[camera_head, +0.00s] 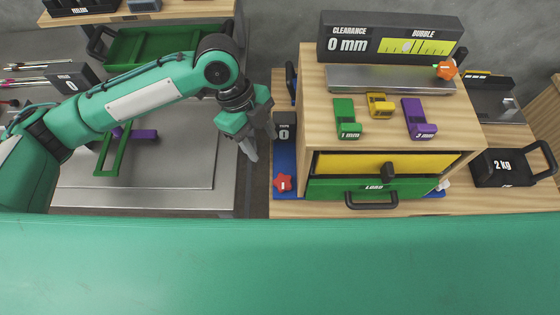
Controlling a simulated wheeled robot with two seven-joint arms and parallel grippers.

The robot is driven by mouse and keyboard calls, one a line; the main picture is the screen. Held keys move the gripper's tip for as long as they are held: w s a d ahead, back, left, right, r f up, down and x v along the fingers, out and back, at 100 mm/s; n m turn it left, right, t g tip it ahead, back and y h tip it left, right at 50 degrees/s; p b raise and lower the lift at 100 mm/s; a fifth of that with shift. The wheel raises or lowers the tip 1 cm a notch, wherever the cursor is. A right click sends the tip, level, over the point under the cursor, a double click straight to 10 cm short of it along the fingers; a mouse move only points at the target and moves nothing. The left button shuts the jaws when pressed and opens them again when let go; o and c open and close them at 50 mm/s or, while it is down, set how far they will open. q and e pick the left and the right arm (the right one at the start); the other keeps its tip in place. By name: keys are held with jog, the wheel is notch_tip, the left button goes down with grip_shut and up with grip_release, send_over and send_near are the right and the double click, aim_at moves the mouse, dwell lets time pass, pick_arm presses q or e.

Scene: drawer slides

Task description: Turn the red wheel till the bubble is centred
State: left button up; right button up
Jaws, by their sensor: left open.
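The red wheel (283,183) is a small star-shaped knob low on the blue base at the left of the wooden cabinet (312,100). The yellow bubble vial (430,48) is on the dark display at the cabinet's back, labelled BUBBLE. Its pale bubble (407,47) appears a little left of the vial's middle. An orange-red knob (446,69) sits below the vial's right end. My left gripper (262,138) is open and empty, left of the cabinet and above and left of the red wheel, apart from it. My right gripper does not show.
Green, yellow and purple gauge blocks (347,118) stand on the cabinet top. A green drawer front (330,189) with a dark handle (371,200) faces me. A black 2 kg weight (500,167) is at the right. A grey metal tray (180,170) lies at the left.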

aim_at(282, 181)
pick_arm(q)
jog(key=x, duration=1.3)
jog(key=shift+s+d+f, duration=0.1)
jog(key=shift+s, duration=0.05)
jog(key=c, duration=0.7)
